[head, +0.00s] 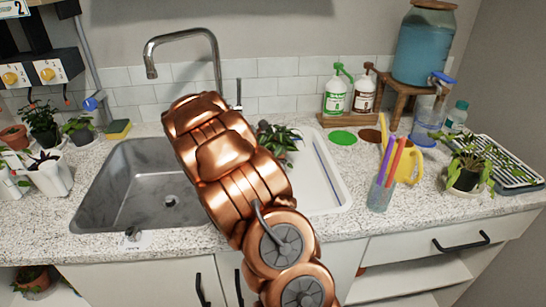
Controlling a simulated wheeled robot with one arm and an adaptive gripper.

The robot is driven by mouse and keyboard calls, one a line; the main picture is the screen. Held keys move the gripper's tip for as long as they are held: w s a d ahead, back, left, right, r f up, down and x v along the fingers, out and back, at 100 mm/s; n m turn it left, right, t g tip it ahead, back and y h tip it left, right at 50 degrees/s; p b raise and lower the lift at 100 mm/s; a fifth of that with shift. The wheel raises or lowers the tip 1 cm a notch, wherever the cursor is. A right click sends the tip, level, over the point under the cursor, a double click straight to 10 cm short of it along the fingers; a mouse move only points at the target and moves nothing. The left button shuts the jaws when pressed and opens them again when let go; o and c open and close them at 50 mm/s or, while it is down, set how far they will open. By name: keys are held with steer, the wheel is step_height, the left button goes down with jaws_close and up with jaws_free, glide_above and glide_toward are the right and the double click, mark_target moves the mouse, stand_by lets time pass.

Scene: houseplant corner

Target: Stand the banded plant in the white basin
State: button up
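The white basin (322,192) is set into the counter right of the steel sink, its left part hidden behind my copper arm. A leafy green plant (279,138) shows past the arm's right side, over the back of the basin. Its pot is mostly hidden, so I cannot see a band, or tell whether it stands in the basin or is held. My gripper is hidden behind my arm. Another plant (468,166) with drooping leaves stands in a dark pot on a saucer at the right. I cannot tell which plant is the banded one.
The steel sink (120,185) with its tap (183,36) is at the left. A glass with coloured sticks (381,192) and a yellow watering can (406,165) stand close right of the basin. Two pump bottles (335,96) stand behind. Several small potted plants (42,120) are far left.

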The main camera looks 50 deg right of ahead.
steer(key=o, duration=1.7)
steer(key=shift+f, duration=0.1)
steer(key=shift+c, duration=0.2)
steer(key=shift+a+r, duration=0.3)
steer(key=shift+r, duration=0.05)
steer(key=v, duration=1.1)
steer(key=shift+a, duration=0.15)
steer(key=shift+r, duration=0.1)
steer(key=s+a+r+m+y+p, duration=0.2)
steer(key=s+a+m, duration=0.3)
steer(key=s+a, duration=0.5)
steer(key=s+a+r+m+y+p, duration=0.3)
steer(key=s+a+m+y+p, duration=0.1)
steer(key=s+a, duration=0.7)
steer(key=s+a+r+m+y+p, duration=0.3)
steer(key=s+a+m+y, duration=0.2)
steer(key=s+a, duration=0.5)
steer(key=shift+s+a+r+m+p, duration=0.35)
steer(key=shift+s+m, duration=0.3)
steer(key=shift+m, duration=0.55)
